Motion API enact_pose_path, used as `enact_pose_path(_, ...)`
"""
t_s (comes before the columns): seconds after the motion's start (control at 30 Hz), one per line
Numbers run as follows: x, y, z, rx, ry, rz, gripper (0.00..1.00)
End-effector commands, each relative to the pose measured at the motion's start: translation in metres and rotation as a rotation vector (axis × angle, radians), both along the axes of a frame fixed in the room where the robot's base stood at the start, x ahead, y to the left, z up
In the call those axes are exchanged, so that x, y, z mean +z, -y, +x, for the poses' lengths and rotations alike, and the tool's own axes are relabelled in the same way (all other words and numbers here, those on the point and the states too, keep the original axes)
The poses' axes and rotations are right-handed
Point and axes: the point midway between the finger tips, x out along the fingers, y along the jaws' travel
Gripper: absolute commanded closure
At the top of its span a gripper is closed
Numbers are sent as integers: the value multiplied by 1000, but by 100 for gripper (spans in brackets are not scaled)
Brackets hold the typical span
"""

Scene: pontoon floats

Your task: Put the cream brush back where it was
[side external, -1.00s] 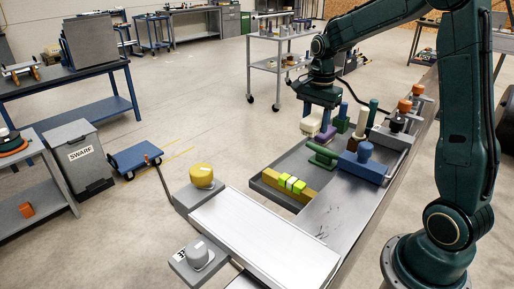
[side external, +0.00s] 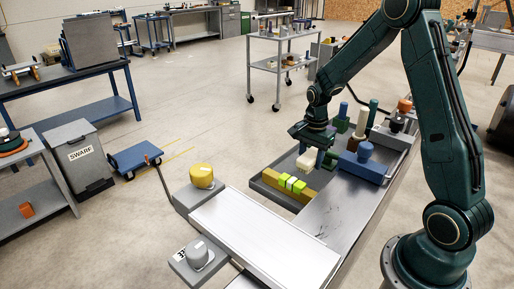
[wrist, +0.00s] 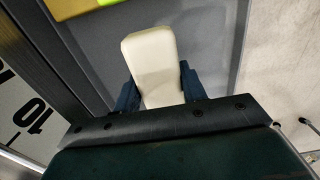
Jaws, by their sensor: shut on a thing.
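My gripper (side external: 310,143) is shut on the cream brush (side external: 308,158), which hangs below it in the side view. In the wrist view the pale cream brush (wrist: 149,58) sits between my two dark blue fingers. The brush is over the grey tray (side external: 268,190), just behind the ochre bar (side external: 278,184) with lime blocks (side external: 291,183) on it. I cannot tell whether the brush touches the tray floor.
A blue box-like piece (side external: 360,168) stands right of the brush. A green piece (side external: 331,158) lies partly hidden between them. Upright green and blue-handled pieces (side external: 342,118) stand behind. A flat silver surface (side external: 265,235) at the front is clear.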

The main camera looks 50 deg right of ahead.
Motion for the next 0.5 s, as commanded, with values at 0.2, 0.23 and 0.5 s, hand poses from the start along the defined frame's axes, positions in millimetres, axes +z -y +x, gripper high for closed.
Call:
enact_pose_path(0.2, -19, 0, -1, 0, -5, 2, 83)
enact_pose_path(0.23, -22, 0, -1, 0, -5, 2, 83)
enact_pose_path(0.5, -42, 0, -1, 0, -2, 1, 83)
